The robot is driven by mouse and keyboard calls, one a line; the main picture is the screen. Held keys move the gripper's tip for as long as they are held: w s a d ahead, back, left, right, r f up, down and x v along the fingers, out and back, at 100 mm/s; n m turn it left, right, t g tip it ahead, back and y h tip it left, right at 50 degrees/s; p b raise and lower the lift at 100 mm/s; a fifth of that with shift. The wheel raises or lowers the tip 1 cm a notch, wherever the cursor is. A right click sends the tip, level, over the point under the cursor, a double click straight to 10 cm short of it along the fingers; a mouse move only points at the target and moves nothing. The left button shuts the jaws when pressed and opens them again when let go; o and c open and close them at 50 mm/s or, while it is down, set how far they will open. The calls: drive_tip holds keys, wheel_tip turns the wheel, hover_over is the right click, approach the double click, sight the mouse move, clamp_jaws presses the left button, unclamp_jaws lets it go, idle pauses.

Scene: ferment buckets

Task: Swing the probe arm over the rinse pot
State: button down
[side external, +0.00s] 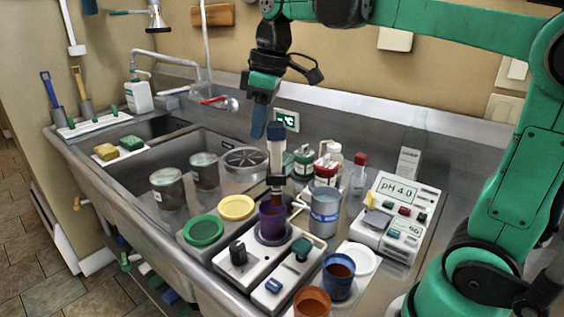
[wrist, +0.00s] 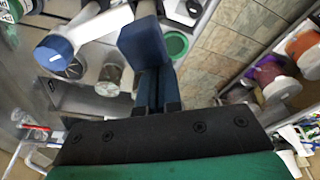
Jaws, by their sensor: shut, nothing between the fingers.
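What appears to be the probe holder is an upright piece with a dark blue cap (side external: 276,131), a pale middle and a dark lower part. Its lower end is at a purple pot (side external: 268,214) on a stirrer-like base. A grey-blue pot with a pale band (side external: 325,212) stands just right of it; it may be the rinse pot, but I cannot read its label. My gripper (side external: 259,128) is shut and empty, pointing down just left of the blue cap. In the wrist view the blue fingers (wrist: 145,45) are together, and the blue cap (wrist: 54,52) is left of them, apart.
A pH meter (side external: 392,212) stands at the right. Red-capped and green-capped bottles (side external: 326,168) crowd behind the pots. Green (side external: 204,230) and yellow (side external: 237,207) lids lie left. A blue cup (side external: 338,276) and orange cup (side external: 312,302) stand in front.

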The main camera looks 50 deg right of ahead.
drive_tip(key=shift+s+d, duration=0.25)
drive_tip(key=shift+s, duration=0.35)
drive_tip(key=shift+s+d, duration=1.05)
drive_tip(key=shift+s, duration=0.2)
drive_tip(key=shift+s+d, duration=1)
drive_tip(key=shift+d, duration=0.3)
